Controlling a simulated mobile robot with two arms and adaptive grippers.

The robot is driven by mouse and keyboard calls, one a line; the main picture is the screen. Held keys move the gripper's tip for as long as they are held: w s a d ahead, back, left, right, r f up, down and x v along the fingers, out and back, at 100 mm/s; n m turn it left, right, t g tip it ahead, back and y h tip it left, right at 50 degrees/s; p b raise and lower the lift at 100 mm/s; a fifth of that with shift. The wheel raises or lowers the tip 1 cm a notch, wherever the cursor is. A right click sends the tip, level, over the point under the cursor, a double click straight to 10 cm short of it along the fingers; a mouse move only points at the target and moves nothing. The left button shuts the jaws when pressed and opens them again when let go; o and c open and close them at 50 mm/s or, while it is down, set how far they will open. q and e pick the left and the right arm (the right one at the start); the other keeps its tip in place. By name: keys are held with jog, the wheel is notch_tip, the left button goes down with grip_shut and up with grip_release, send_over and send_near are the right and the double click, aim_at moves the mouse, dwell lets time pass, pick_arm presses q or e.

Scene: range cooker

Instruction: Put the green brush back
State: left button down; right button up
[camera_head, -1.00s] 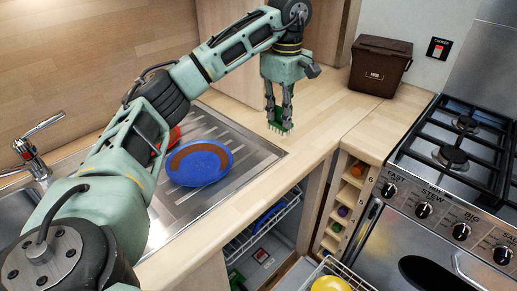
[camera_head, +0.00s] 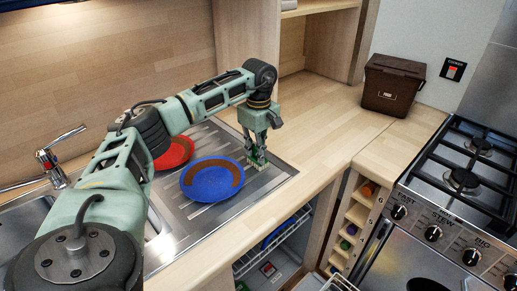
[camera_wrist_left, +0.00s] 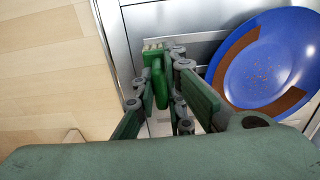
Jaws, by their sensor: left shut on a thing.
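My left gripper (camera_head: 257,148) is shut on the green brush (camera_head: 258,162) and points down over the right end of the steel drainer (camera_head: 222,218). In the left wrist view the brush (camera_wrist_left: 159,82) sits between the fingers of the left gripper (camera_wrist_left: 165,90), with its pale bristle end at the far side. A blue plate (camera_head: 212,182) with a brown band lies on the drainer, just left of the brush. I cannot tell whether the brush touches the drainer. My right gripper is out of view.
A red plate (camera_head: 176,153) lies on the drainer behind my left arm. The sink tap (camera_head: 52,165) is at the left. A brown bin (camera_head: 391,86) stands at the back of the wooden worktop (camera_head: 325,110), which is otherwise clear. The cooker (camera_head: 465,175) is at the right.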

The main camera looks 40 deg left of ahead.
pick_arm(q)
jog(key=shift+f, duration=0.15)
jog(key=c, duration=1.8)
grip_release()
jog(key=shift+f, duration=0.1)
notch_tip(320, 180, up, 11)
jog(key=shift+r+b, duration=0.1)
jog(key=shift+b, duration=0.65)
jog(key=shift+r, duration=0.6)
